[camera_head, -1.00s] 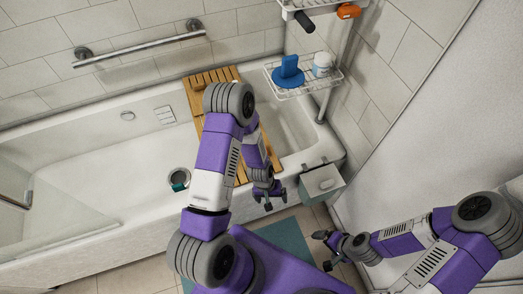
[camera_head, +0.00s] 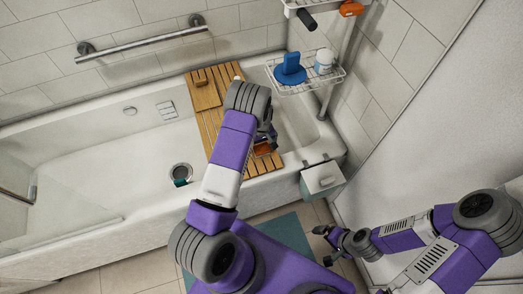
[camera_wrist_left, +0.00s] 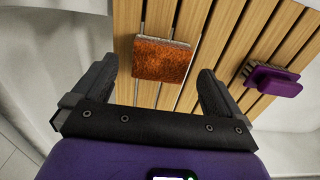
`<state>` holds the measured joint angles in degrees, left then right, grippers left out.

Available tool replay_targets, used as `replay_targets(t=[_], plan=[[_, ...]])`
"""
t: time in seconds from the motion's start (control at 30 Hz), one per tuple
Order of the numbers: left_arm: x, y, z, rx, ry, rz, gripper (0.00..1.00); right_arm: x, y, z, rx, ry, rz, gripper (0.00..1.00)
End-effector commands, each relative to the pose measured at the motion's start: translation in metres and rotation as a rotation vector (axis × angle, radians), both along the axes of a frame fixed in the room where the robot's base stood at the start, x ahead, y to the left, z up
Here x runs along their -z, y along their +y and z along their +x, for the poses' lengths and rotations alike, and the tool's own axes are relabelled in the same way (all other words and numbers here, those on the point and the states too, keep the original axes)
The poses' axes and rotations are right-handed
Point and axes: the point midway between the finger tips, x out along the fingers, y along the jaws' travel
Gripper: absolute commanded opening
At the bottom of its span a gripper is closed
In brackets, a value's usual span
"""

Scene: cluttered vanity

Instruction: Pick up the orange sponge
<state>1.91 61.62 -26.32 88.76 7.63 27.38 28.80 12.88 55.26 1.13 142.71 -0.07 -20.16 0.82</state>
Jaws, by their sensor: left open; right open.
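The orange sponge (camera_wrist_left: 162,58) lies on the slatted wooden bath board (camera_wrist_left: 214,30) in the left wrist view. It is a brownish-orange block with a pale edge, and a small part of it shows in the head view (camera_head: 263,149). My left gripper (camera_wrist_left: 156,84) is open and empty. Its two fingers point toward the sponge, one on each side in the picture, and I see no contact. In the head view my left arm hides most of this gripper. My right gripper (camera_head: 324,246) is open and empty, low and right of the tub.
A purple brush-like object (camera_wrist_left: 276,80) lies right of the sponge on the board. A wire rack holds a blue item (camera_head: 289,68) and a white jar (camera_head: 323,61). Another orange item (camera_head: 351,9) is on the upper rack. A white box (camera_head: 321,178) hangs on the tub's outside.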

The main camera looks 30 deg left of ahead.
Motion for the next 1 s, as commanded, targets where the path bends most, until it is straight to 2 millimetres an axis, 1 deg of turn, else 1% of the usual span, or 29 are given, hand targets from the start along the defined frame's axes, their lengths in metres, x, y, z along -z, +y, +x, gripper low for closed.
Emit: replay_targets(t=[0.03,0.13,0.23,0.4,0.57,0.7,0.77,0.83,0.87,1.0], plan=[[0.012,0.001,-0.001,-0.001,0.001,0.000,1.00,0.005,0.000,0.000,0.000,0.000,0.000,1.00],[0.026,0.000,-0.001,0.000,0.002,-0.001,1.00,0.009,0.000,0.000,0.000,0.000,0.000,1.00],[0.031,0.000,0.000,0.000,0.000,-0.001,1.00,0.009,0.000,0.000,0.000,0.000,0.000,1.00],[0.030,0.000,0.000,0.000,-0.001,-0.001,1.00,0.008,0.000,0.000,0.000,0.000,0.000,1.00],[0.029,0.000,0.000,0.000,-0.001,-0.001,0.76,0.008,0.000,0.000,0.000,0.000,0.000,1.00],[0.030,0.000,0.000,0.000,-0.001,-0.001,0.54,0.008,0.000,0.000,0.000,0.000,0.000,1.00],[0.030,0.000,-0.001,0.001,-0.001,-0.001,0.45,0.008,0.000,0.000,0.000,0.000,0.000,1.00],[0.030,0.000,-0.001,0.001,0.001,-0.001,0.45,0.008,0.000,0.000,0.000,0.000,0.000,1.00],[0.030,0.000,-0.001,0.001,0.001,-0.001,0.40,0.008,0.000,0.000,0.000,0.000,0.000,1.00],[0.030,0.000,-0.001,0.001,0.001,-0.001,0.40,0.008,0.000,0.000,0.000,0.000,0.000,1.00]])
